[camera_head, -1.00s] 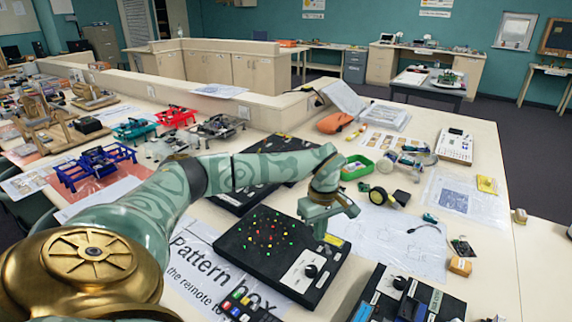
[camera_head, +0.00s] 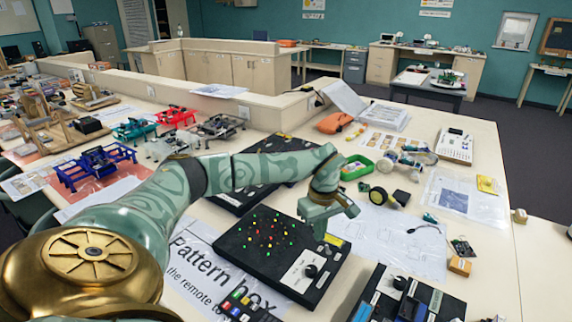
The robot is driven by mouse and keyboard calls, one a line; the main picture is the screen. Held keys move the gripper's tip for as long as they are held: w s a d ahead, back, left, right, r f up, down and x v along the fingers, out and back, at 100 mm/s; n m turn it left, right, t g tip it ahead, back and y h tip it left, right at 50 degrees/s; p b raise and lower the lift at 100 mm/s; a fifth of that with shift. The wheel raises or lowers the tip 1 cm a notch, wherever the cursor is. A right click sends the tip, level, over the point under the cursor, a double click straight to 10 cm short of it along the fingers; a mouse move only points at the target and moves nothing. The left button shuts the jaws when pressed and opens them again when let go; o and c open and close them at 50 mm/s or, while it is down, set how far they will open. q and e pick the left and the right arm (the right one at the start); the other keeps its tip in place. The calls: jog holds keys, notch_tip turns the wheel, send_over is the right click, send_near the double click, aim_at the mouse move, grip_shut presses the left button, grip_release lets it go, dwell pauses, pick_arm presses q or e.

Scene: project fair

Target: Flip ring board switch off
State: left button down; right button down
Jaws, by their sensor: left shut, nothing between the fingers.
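A black board (camera_head: 240,248) with red, yellow and green lights lies on the table at the middle bottom; I take it to be the ring board. Its white panel (camera_head: 297,282) carries a dark round knob (camera_head: 311,271). I cannot make out a separate small switch there. My left gripper (camera_head: 320,232) is shut and empty, pointing down over the board's far right corner, beyond the panel. It hides part of that corner, and I cannot tell whether its tips touch the board. My right gripper is not in view.
Another black board (camera_head: 232,198) lies behind, partly under my left arm. A dark box (camera_head: 372,300) with controls stands at the bottom right. A remote (camera_head: 245,305) lies in front.

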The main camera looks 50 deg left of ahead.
aim_at(318, 248)
pick_arm(q)
jog(key=shift+f, duration=0.25)
jog(key=shift+f+b, duration=0.5)
jog(key=shift+f, duration=1)
jog(key=shift+w+d+p, duration=0.2)
jog(key=shift+d+p, duration=0.1)
jog(key=shift+d, duration=0.6)
jog(key=shift+r, duration=0.1)
jog(key=r+p, duration=0.7)
jog(key=shift+s+a, duration=0.1)
jog(key=shift+a, duration=0.25)
jog(key=shift+f, duration=0.1)
